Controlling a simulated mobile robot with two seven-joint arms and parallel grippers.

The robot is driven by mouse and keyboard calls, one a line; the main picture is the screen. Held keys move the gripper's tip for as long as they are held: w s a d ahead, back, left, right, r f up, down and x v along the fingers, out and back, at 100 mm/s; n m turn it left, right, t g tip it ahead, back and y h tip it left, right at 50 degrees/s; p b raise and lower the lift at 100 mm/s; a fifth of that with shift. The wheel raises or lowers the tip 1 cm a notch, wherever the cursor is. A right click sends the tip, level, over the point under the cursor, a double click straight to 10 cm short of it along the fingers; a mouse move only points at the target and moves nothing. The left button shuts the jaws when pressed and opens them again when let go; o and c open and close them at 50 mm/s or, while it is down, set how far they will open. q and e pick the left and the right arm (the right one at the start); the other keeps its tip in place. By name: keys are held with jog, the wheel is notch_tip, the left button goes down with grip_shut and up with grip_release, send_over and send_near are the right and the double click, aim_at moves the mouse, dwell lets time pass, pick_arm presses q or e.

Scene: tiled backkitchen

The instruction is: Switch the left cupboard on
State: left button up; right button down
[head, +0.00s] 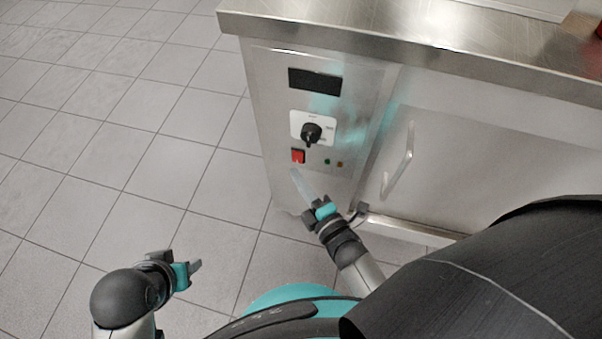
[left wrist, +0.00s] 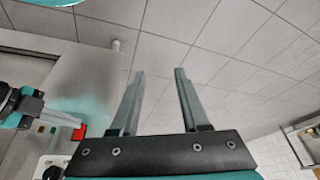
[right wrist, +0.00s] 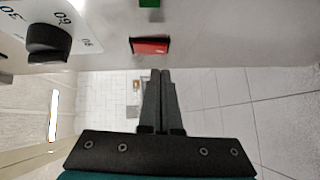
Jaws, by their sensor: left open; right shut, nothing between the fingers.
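The steel cupboard (head: 270,130) has a control panel with a dark display (head: 314,81), a black knob (head: 311,132) and a red switch (head: 298,156) below it. My right gripper (head: 295,173) is shut and empty, its fingertips just below the red switch. In the right wrist view the fingertips (right wrist: 162,73) are close under the red switch (right wrist: 150,46), with a small gap seeming to show. I cannot tell whether the switch is lit. My left gripper (head: 197,266) is open and empty, over the floor to the left; its fingers (left wrist: 160,73) are apart in the left wrist view.
A green and an orange indicator (head: 339,163) sit right of the red switch. A cupboard door with a bar handle (head: 399,160) is to the right of the panel. A steel worktop (head: 420,45) overhangs the front. The tiled floor (head: 130,150) at left is clear.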

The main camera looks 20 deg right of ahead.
aim_at(298, 157)
pick_arm(q)
jog(key=shift+r, duration=0.8)
pick_arm(e)
jog(key=shift+w+d+f, duration=0.1)
jog(key=shift+w+d, duration=0.55)
jog(key=shift+w, duration=0.25)
jog(key=shift+w+d+f+b, duration=0.15)
jog(key=shift+w+b, duration=0.05)
jog(key=shift+b, duration=0.15)
pick_arm(q)
jog(key=shift+r, duration=0.3)
